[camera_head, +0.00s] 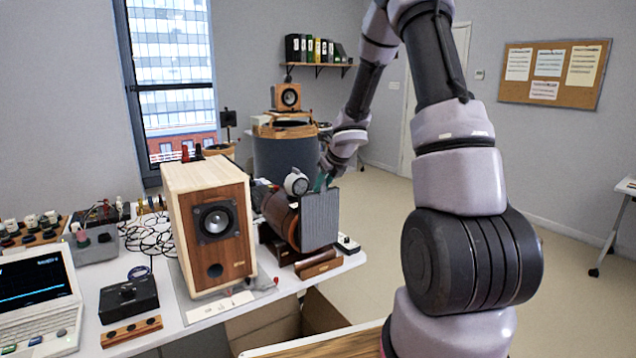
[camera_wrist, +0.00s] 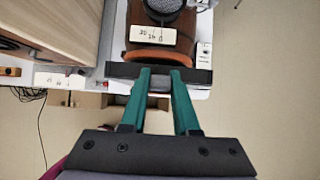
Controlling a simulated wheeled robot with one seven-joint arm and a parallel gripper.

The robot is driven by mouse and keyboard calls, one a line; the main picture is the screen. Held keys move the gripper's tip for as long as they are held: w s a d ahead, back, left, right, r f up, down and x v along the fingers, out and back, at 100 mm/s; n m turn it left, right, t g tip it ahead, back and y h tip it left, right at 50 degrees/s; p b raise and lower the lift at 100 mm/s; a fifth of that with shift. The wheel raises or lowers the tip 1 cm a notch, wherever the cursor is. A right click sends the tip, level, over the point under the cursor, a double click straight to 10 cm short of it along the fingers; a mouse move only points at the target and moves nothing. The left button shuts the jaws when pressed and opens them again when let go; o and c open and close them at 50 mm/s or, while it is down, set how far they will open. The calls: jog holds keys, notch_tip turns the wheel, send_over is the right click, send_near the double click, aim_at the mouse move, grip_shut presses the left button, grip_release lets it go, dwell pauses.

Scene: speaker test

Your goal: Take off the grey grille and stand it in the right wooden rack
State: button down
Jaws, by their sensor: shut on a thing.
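The grey grille (camera_head: 320,221) is an upright flat panel in front of a brown rounded speaker body (camera_head: 281,216). My gripper (camera_head: 323,182) is at its top edge. In the wrist view the teal fingers of my gripper (camera_wrist: 163,80) are shut on the grille's dark top edge (camera_wrist: 125,71). The brown body (camera_wrist: 150,54) is just beyond it there; I cannot tell whether they touch. A brown wooden rack (camera_head: 319,266) lies low on the table below the grille, close to the table's edge. The grille's lower back side is hidden.
A wooden box speaker (camera_head: 243,226) stands left of the grille. A black box (camera_head: 128,299) and a laptop-like instrument (camera_head: 38,290) are further left on the white table. An open cardboard box (camera_head: 315,312) is below the table edge.

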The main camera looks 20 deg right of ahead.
send_over(321, 213)
jog(key=shift+s+d+f, duration=0.1)
jog(key=shift+s+f, duration=0.05)
jog(key=shift+f, duration=1.15)
jog(key=shift+s+d+f, duration=0.1)
jog(key=shift+f, duration=3.3)
dwell(1.6)
jog(key=c, duration=0.6)
grip_release()
